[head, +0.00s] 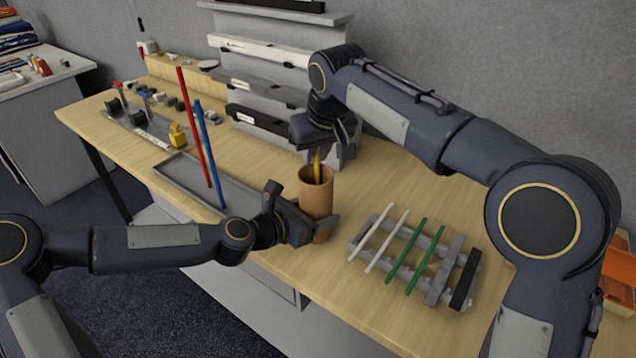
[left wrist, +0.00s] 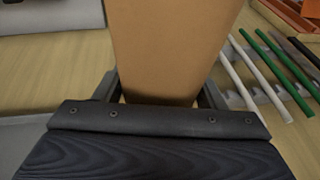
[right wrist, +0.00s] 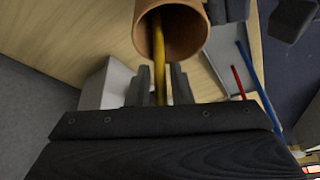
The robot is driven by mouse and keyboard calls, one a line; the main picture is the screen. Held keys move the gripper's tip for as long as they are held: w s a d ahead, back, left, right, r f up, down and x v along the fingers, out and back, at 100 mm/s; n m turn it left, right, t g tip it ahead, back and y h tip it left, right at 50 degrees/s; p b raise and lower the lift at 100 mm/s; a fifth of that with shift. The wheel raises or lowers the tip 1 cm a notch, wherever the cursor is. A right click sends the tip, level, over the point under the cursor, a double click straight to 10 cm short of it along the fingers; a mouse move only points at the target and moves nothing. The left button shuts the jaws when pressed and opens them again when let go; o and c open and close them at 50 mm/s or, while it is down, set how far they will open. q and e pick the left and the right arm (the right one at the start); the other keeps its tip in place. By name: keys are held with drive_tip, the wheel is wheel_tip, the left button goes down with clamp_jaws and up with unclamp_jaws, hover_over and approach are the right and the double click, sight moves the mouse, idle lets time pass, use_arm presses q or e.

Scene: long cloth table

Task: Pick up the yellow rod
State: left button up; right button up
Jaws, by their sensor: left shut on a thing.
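The yellow rod (head: 317,163) stands in the brown cylindrical cup (head: 315,193), its lower part hidden inside. In the right wrist view the yellow rod (right wrist: 158,72) runs from the mouth of the cup (right wrist: 192,32) down between my right fingers. My right gripper (head: 324,142) is above the cup, with its fingers (right wrist: 158,88) apart on both sides of the rod and narrow gaps showing. My left gripper (head: 304,222) is shut on the cup from the side, and the cup wall (left wrist: 170,50) fills the space between its fingers (left wrist: 160,95).
A grey rack (head: 437,284) with white rods (head: 385,240) and green rods (head: 417,258) lies right of the cup. A red rod (head: 195,125) and a blue rod (head: 208,150) stand up at the grey tray (head: 178,172) to the left. Shelves stand behind.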

clamp_jaws()
wheel_tip(320, 180, up, 10)
idle(0.6)
use_arm(q)
drive_tip(key=o, duration=1.1)
drive_tip(key=shift+c, duration=0.2)
